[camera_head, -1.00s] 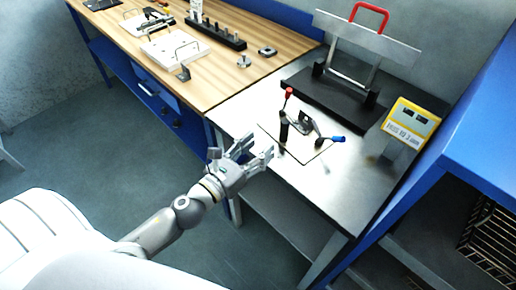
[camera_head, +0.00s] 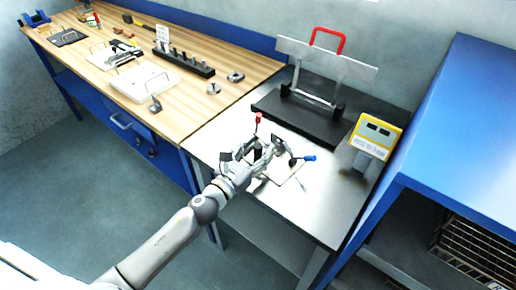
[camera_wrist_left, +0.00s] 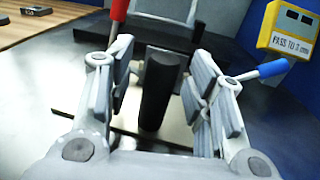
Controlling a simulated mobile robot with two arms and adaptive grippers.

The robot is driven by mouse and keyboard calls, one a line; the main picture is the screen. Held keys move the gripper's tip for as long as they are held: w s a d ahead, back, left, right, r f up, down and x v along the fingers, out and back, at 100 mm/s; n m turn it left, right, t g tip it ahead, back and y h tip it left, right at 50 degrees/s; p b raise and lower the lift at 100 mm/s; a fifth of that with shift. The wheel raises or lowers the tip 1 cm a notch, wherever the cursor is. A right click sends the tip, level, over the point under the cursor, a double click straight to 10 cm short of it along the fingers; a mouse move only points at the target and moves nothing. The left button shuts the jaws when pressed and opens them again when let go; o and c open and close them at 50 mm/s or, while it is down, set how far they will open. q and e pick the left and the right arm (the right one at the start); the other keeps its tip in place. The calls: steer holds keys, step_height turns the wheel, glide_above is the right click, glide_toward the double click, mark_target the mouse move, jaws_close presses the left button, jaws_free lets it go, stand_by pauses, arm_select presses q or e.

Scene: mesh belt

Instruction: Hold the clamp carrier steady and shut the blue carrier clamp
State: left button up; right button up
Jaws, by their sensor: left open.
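The clamp carrier stands on the metal table, with a black post (camera_wrist_left: 159,88), a red handle (camera_head: 258,118) and a blue clamp handle (camera_head: 308,158). In the left wrist view the red handle (camera_wrist_left: 119,12) is at the upper left and the blue handle (camera_wrist_left: 272,68) juts out to the right. My left gripper (camera_head: 268,152) is open at the carrier. In the left wrist view its fingers (camera_wrist_left: 160,95) stand on either side of the black post, with gaps showing. The clamp body is partly hidden behind my fingers. My right gripper is not in view.
A black stand (camera_head: 300,112) holding a metal plate with a red handle is behind the carrier. A yellow gauge box (camera_head: 375,136) stands to the right. A wooden bench (camera_head: 180,95) with fixtures lies left, a blue shelf (camera_head: 440,120) right. The table's front is clear.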

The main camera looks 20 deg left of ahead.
arm_select(q)
steer(key=shift+w, duration=0.15)
steer(key=shift+c, duration=0.6)
stand_by(0.4)
steer(key=shift+c, duration=0.2)
jaws_close()
stand_by(1.1)
